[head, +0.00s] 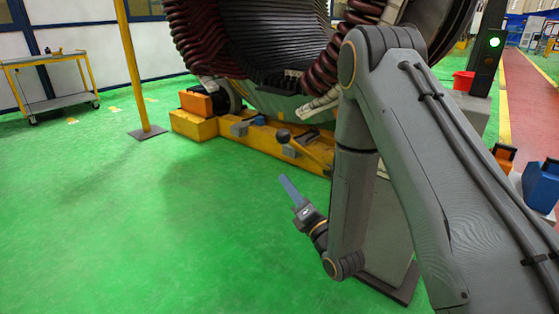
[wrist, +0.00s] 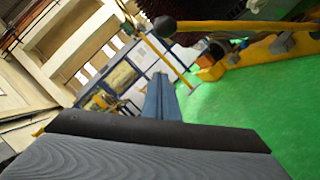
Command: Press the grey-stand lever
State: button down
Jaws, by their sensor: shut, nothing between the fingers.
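The lever (head: 307,154) is a yellow bar with a dark ball knob (head: 283,135) at its left end. Its right end passes behind my arm, by the grey stand (head: 390,235), which my arm partly covers. In the wrist view the lever (wrist: 240,26) runs across the top, with its ball (wrist: 165,27) at the left end. My gripper (head: 285,181) has long blue fingers, shut and empty, pointing up and left in the head view. It appears below the knob there and apart from the lever. In the wrist view the fingertips (wrist: 160,76) show below the ball, not touching it.
The large stator (head: 270,45) with dark red coils stands behind on a yellow base (head: 190,124). A yellow post (head: 131,70) and a cart (head: 55,100) are at the left. Blue (head: 541,185) and orange (head: 503,155) containers stand at the right. The green floor at left is clear.

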jog(key=shift+s, duration=0.1)
jog(key=w+a+r+b, duration=0.1)
jog(key=w+r, duration=0.4)
jog(key=w, duration=0.5)
jog(key=shift+a+b, duration=0.35)
jog(key=shift+a, duration=0.5)
jog(key=shift+w+r, duration=0.1)
